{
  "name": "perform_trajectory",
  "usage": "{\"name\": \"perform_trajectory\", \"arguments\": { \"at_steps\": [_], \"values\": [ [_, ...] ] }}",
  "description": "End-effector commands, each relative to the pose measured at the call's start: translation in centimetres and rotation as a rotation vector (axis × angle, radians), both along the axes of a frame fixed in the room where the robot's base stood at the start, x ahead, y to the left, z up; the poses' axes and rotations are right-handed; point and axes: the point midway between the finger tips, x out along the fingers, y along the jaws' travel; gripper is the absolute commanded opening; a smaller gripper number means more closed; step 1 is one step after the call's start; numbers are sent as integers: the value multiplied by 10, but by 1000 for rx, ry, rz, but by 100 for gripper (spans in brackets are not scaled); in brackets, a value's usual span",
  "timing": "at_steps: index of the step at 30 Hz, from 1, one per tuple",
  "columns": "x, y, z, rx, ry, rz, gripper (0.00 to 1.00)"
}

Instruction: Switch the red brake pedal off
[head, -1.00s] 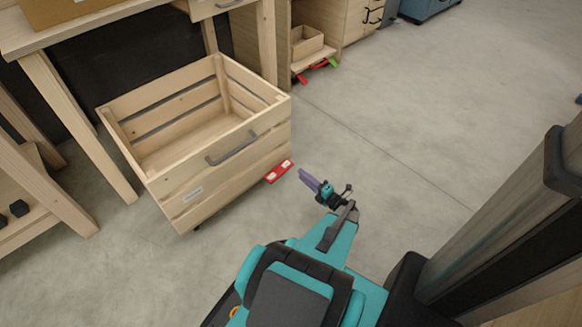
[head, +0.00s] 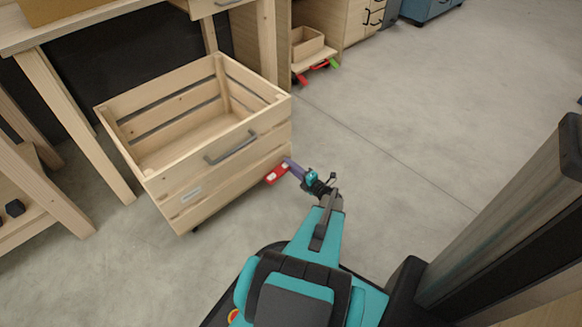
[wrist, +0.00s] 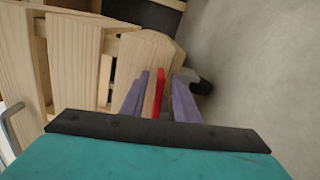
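The red brake pedal (head: 277,174) sticks out low at the right corner of the slatted wooden crate (head: 172,194). It has pale marks on top. I cannot tell whether a finger touches the pedal.
The empty crate has a grey handle (head: 231,147) and stands by a wooden workbench (head: 75,140). A wooden unit with red and green pedals (head: 318,71) stands farther back. A wood and black post (head: 530,210) is close on the right. The floor between is clear.

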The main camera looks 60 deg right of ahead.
Motion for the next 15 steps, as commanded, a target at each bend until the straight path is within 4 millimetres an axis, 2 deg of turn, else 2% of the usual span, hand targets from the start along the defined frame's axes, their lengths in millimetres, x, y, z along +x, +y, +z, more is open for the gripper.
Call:
{"name": "perform_trajectory", "arguments": {
  "at_steps": [5,10,15],
  "values": [
    [-1,-1,0,0,0,-1,28],
    [-1,-1,0,0,0,-1,1],
    [-1,-1,0,0,0,-1,0]
  ]
}}
